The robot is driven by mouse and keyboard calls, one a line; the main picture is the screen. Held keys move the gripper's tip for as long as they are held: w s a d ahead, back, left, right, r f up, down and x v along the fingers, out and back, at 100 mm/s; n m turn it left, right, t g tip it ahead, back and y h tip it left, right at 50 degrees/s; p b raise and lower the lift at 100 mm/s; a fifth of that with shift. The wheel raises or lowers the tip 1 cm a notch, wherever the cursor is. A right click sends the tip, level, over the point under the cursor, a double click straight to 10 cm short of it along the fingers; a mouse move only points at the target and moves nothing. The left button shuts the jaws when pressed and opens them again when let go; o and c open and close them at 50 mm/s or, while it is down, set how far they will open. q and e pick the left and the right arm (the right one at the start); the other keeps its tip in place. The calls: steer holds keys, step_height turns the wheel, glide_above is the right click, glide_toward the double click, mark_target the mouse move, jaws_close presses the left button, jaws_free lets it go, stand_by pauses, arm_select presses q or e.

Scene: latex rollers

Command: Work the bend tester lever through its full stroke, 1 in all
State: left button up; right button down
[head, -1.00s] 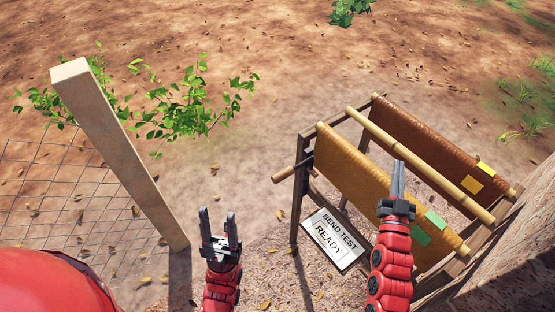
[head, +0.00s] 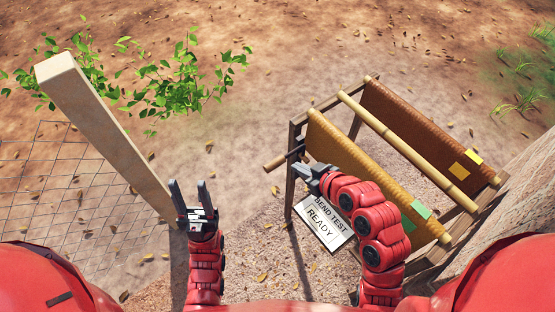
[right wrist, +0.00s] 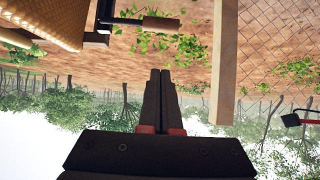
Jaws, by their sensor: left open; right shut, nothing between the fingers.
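The bend tester lever's wooden handle (head: 275,164) sticks out to the left of the rack on a dark arm. In the right wrist view the handle (right wrist: 162,24) appears near the top, beyond my fingertips. The sign (head: 328,226) below reads BEND TEST READY. My right gripper (head: 297,171) is shut and empty, pointing left, close to the handle in the head view; contact cannot be told. Its shut fingers (right wrist: 160,74) look apart from the handle in the wrist view. My left gripper (head: 188,188) is open and empty, left of the rack.
The wooden rack (head: 291,195) carries a yellow-brown latex sheet (head: 345,147) with green tags and a dark brown sheet (head: 425,120) with yellow tags. A pale post (head: 100,125) with wire fence (head: 55,185) stands left. A trunk-like surface (head: 520,195) is at right. Leafy ground between is open.

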steer(key=b, duration=0.4)
glide_above(280, 164)
steer(key=s, duration=0.3)
step_height(280, 164, down, 5)
steer(key=f+p, duration=0.1)
steer(key=w+f, duration=0.1)
steer(key=f, duration=0.1)
steer(key=shift+f+p, duration=0.1)
steer(key=shift+p, duration=0.3)
steer(key=shift+f, duration=0.65)
